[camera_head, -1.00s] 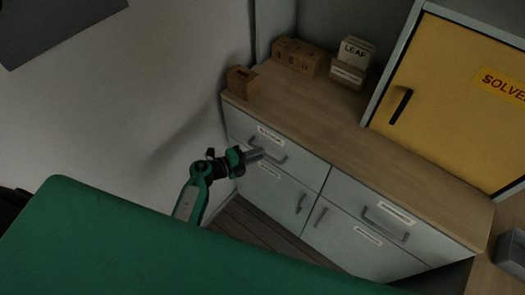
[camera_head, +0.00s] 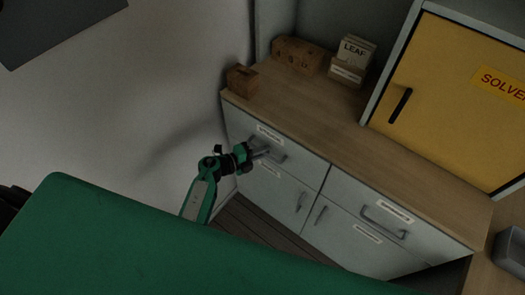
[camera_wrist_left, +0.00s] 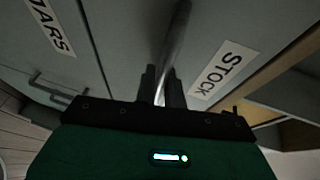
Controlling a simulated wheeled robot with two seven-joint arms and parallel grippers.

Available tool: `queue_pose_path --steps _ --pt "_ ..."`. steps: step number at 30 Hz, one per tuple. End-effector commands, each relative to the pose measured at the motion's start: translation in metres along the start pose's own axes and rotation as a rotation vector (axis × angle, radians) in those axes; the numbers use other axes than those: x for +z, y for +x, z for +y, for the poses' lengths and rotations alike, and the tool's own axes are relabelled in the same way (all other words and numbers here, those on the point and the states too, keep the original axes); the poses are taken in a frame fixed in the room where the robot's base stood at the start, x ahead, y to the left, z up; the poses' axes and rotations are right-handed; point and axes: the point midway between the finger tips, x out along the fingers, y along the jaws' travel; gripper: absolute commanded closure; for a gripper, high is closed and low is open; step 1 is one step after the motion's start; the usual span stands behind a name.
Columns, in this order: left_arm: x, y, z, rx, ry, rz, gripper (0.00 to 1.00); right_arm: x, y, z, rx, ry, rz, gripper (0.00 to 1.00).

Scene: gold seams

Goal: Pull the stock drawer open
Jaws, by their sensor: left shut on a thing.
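The stock drawer (camera_head: 308,167) is the grey upper left drawer of the cabinet, and its front looks flush with the cabinet. Its label reads STOCK in the left wrist view (camera_wrist_left: 223,69). My left gripper (camera_head: 264,152) is at this drawer's bar handle (camera_wrist_left: 177,35). In the left wrist view the fingers (camera_wrist_left: 163,88) are shut on the handle, which runs up and away between them. The gripper hides part of the handle in the head view. My right gripper is in neither view.
Below is a door labelled JARS (camera_wrist_left: 50,25) with its own handle. Another drawer (camera_head: 362,198) is to the right. The wooden top (camera_head: 340,130) bears small boxes (camera_head: 297,54) and a yellow cabinet (camera_head: 450,90). A green surface (camera_head: 150,245) fills the foreground; a wall (camera_head: 180,80) is left.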

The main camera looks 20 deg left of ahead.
Motion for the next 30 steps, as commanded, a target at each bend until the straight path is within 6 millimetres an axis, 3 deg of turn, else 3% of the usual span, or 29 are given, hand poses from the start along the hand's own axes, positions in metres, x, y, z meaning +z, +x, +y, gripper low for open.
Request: queue_pose_path --steps 8,18,30 --pt "-0.013 -0.033 0.007 0.007 -0.001 0.000 1.00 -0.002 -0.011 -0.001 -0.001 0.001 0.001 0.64" --pt "-0.048 -0.115 0.025 0.009 -0.002 0.001 1.00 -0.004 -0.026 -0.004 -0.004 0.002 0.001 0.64" --pt "-0.086 -0.207 0.046 0.006 -0.002 0.000 1.00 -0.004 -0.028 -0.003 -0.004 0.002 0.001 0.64"
